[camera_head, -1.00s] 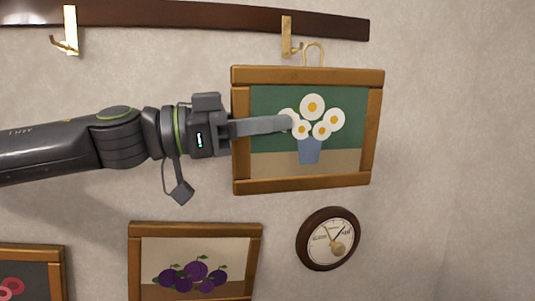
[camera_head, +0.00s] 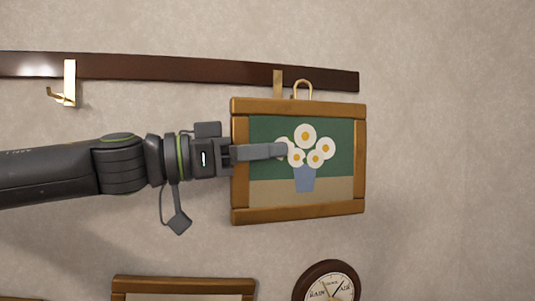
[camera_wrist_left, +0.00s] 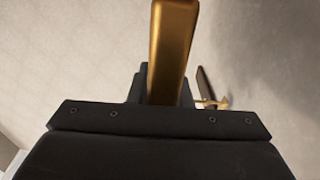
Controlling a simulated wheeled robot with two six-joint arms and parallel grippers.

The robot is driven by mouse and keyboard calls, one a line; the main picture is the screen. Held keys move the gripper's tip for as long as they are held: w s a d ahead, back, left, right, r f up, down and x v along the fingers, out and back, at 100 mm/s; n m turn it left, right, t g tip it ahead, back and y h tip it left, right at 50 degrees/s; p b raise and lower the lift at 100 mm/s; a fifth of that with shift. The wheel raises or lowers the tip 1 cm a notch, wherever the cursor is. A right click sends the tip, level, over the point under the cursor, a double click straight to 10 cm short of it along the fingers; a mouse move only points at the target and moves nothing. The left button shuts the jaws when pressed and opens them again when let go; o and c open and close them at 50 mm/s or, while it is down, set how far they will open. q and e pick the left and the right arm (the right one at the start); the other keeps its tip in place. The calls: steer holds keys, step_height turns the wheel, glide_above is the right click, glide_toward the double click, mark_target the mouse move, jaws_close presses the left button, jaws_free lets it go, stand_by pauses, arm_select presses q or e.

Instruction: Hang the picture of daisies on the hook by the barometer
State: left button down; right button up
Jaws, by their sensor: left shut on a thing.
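The daisy picture (camera_head: 340,160) has a wooden frame, a green and tan ground and white flowers in a blue vase. My left gripper (camera_head: 265,152) is shut on its left frame side, which also shows as a golden bar in the left wrist view (camera_wrist_left: 172,50). The wire hanging loop (camera_head: 303,84) stands above the top edge. The brass hook (camera_head: 278,82) by the barometer shows just left of the loop; its lower part is hidden behind the frame. A brass prong (camera_wrist_left: 217,103) shows in the wrist view. The barometer (camera_head: 328,287) is below, cut off. My right gripper is out of view.
A dark wooden rail (camera_head: 180,72) runs along the wall. Another brass hook (camera_head: 67,85) on it at the left is empty. Another framed picture (camera_head: 185,284) is cut off at the bottom. The wall right of the daisy picture is clear.

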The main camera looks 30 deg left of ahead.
arm_select(q)
steer(key=w+a+f+p, duration=0.1)
steer(key=w+a, duration=0.3)
steer(key=a, duration=0.1)
steer(key=shift+w+f, duration=0.2)
steer(key=shift+f, duration=0.15)
stand_by(0.6)
steer(key=shift+a, duration=0.1)
stand_by(0.4)
